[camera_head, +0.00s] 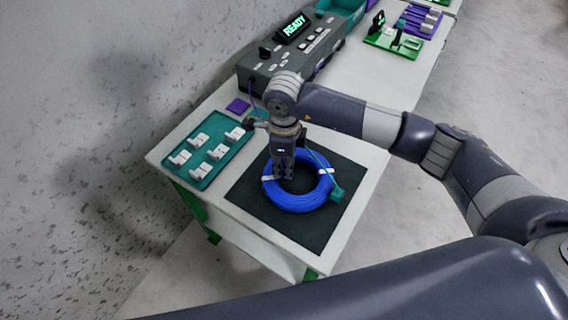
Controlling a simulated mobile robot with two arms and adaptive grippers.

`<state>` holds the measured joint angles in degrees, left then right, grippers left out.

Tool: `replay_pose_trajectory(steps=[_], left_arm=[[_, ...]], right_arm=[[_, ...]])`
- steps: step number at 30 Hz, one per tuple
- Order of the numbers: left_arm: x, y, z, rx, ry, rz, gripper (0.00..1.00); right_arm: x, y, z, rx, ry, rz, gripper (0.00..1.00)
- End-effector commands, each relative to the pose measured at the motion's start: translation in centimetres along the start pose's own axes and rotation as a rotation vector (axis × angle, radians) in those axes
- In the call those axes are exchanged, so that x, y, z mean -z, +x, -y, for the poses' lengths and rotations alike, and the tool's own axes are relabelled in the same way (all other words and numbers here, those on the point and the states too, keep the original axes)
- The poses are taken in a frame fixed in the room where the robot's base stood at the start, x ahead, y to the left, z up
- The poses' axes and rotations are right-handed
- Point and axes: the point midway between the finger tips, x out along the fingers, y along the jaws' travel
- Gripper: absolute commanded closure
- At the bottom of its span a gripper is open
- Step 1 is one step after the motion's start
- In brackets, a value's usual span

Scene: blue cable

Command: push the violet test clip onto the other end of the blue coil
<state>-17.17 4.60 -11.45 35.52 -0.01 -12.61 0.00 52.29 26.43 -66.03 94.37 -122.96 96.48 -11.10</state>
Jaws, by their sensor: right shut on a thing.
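The blue coil (299,202) lies flat on a dark square mat (257,205) at the near end of the table, with white bands around it. A teal clip (338,193) with a thin green lead sits at the coil's right edge. My right gripper (284,177) points straight down at the coil's left inner side and is shut. The violet clip itself is hidden at the jaws; a thin violet lead (251,89) runs from the tester down toward the gripper. I cannot tell whether the clip touches the coil end. My left gripper is out of view.
A grey tester (290,57) with a green READY display stands behind. A teal tray (201,172) of white parts is at the left, near a violet square (238,105). A green fixture (393,42) is farther back. The white table (354,200) is bare right of the mat.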

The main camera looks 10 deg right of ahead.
Motion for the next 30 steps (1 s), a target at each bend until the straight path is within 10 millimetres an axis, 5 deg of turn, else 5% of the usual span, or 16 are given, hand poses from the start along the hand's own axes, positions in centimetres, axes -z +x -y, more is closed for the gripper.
replay_pose_trajectory(steps=[30], left_arm=[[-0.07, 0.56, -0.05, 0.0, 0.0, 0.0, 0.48]], right_arm=[[0.0, -0.19, 0.0, 0.0, 0.0, 0.0, 0.88]])
